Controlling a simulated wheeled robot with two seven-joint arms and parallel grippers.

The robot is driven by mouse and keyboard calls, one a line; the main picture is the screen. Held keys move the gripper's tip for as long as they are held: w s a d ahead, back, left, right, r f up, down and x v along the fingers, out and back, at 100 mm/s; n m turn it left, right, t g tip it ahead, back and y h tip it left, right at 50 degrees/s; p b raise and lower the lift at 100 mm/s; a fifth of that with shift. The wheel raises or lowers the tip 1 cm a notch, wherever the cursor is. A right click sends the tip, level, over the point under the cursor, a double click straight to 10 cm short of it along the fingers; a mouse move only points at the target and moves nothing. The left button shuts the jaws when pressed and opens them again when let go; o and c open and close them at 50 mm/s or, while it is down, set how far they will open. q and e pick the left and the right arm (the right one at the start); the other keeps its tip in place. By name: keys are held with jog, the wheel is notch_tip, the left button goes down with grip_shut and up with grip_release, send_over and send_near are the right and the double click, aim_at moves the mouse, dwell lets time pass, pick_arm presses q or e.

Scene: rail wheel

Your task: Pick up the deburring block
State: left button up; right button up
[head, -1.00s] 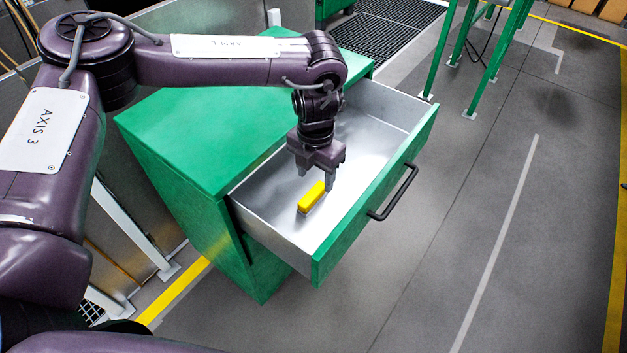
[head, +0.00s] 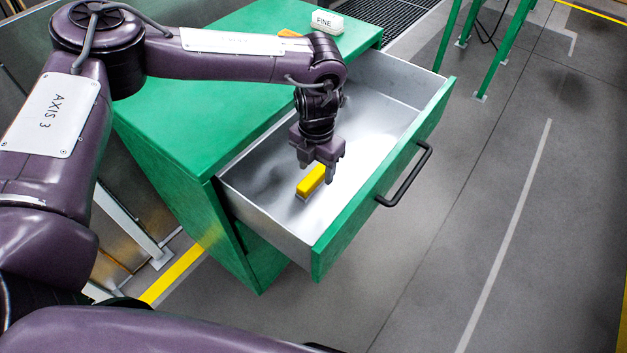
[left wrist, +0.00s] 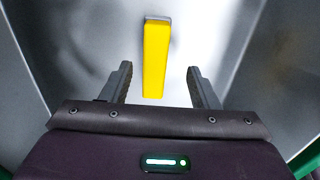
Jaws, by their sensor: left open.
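The deburring block is a yellow bar (head: 311,181) with a grey edge, lying in the open metal drawer (head: 375,128) of a green cabinet. It also shows in the left wrist view (left wrist: 156,60), lengthwise, between and beyond the fingers. My left gripper (head: 317,172) points down into the drawer, over and just beside the block. In the left wrist view its two fingers (left wrist: 158,85) are spread apart with nothing between their tips touching them. How far above the block the fingers are is hard to tell. My right gripper is not in view.
The drawer walls and its green front with a black handle (head: 405,175) surround the block. On the green cabinet top (head: 215,110) stand a white block marked FINE (head: 325,22) and an orange-yellow thing (head: 290,33), partly hidden by my arm.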

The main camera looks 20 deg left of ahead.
aim_at(314, 175)
pick_arm(q)
jog(key=f, duration=0.4)
jog(key=shift+a+f, duration=0.25)
jog(key=shift+a, duration=0.1)
jog(key=shift+c, duration=0.2)
jog(key=c, duration=1.1)
jog(key=shift+r, duration=0.1)
